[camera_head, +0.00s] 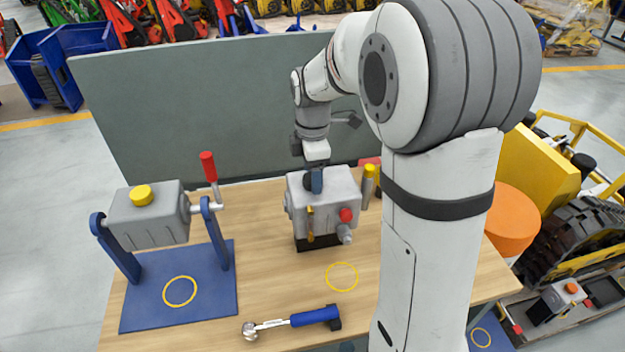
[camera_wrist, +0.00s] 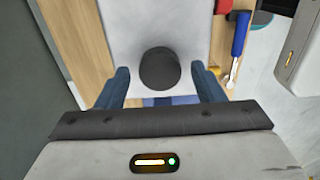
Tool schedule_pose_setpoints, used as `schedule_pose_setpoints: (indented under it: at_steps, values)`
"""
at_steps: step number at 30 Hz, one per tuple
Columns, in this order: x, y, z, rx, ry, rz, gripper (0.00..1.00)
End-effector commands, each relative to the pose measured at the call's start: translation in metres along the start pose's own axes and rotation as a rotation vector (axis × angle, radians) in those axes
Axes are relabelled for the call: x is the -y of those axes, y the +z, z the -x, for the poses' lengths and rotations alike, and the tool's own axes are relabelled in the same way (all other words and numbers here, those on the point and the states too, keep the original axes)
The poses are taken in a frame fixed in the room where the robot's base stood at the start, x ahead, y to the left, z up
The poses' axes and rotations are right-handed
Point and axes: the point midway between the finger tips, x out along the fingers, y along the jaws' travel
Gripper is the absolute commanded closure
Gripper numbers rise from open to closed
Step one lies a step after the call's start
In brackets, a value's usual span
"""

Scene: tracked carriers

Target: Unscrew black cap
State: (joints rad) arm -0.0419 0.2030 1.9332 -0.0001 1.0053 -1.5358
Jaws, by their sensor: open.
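The black cap (camera_wrist: 160,69) is a dark round knob on top of a light grey box-shaped unit (camera_head: 322,200) at the middle of the table. In the head view the cap is mostly hidden behind my gripper. My gripper (camera_head: 314,180) points down over the top of the unit. In the wrist view my gripper (camera_wrist: 163,84) is open, with one blue finger on each side of the cap. A gap shows between the cap and each finger. The unit carries a red knob (camera_head: 346,215) and a yellow part on its sides.
A grey box with a yellow cap (camera_head: 141,195) sits in a blue stand with a red-handled crank (camera_head: 208,166) at the left. A blue-handled tool (camera_head: 300,319) lies at the table's front. A grey-green panel (camera_head: 200,100) stands behind. The table (camera_head: 270,270) is clear around its yellow ring.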

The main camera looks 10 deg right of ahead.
Motion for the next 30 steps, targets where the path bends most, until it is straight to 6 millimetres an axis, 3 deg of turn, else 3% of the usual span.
schedule_pose_setpoints:
  at_steps: [9, 19, 30]
  values:
    - [0.0, 0.0, -0.0001, 0.0, 0.0, -0.417, 0.38]
    - [0.0, 0.0, -0.0001, 0.0, 0.0, -0.63, 0.38]
    - [0.0, 0.0, -0.0001, 0.0, 0.0, -1.13, 0.38]
